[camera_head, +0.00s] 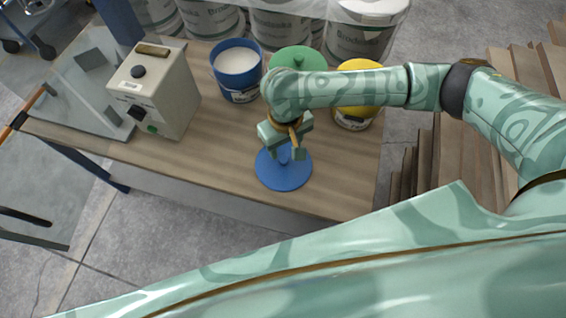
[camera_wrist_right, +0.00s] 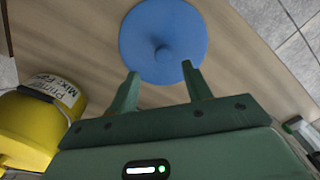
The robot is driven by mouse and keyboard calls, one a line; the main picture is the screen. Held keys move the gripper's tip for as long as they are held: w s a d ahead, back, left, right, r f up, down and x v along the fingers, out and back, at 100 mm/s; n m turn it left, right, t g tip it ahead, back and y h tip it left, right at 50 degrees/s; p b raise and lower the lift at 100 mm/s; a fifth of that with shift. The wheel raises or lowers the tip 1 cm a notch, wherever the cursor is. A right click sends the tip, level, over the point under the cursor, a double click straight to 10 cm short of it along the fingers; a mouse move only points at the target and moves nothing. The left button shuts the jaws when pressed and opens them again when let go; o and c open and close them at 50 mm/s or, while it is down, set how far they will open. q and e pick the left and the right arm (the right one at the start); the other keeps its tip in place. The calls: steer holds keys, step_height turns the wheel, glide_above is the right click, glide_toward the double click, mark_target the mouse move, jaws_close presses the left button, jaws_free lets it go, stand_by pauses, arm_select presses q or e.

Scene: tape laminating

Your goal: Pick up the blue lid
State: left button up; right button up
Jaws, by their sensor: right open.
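The blue lid (camera_head: 283,178) is a round disc with a small knob at its centre. It lies flat on the wooden table near the front edge. In the right wrist view the lid (camera_wrist_right: 163,28) is at the top middle, with its knob facing the camera. My right gripper (camera_head: 288,152) is over the lid, its fingers near the knob and partly hiding it. In the wrist view the right gripper (camera_wrist_right: 159,80) is open, its two fingertips apart at the lid's near rim with nothing between them. My left gripper is not in view.
An open blue bucket (camera_head: 240,88) with white contents, a green-lidded bucket (camera_head: 298,57) and a yellow bucket (camera_head: 354,118) stand behind the lid. A beige control box (camera_head: 160,95) is at left. The bare table (camera_head: 215,165) is clear left of the lid.

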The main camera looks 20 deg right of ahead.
mark_target(284, 159)
steer(key=shift+a+f, duration=0.1)
steer(key=shift+f, duration=0.35)
step_height(284, 159, down, 5)
steer(key=b, duration=0.4)
steer(key=shift+s+a+r, duration=0.1)
steer(key=shift+a+r, duration=0.05)
steer(key=shift+r, duration=0.2)
steer(key=c, duration=1)
steer(key=shift+c, duration=0.2)
steer(key=shift+r, duration=0.1)
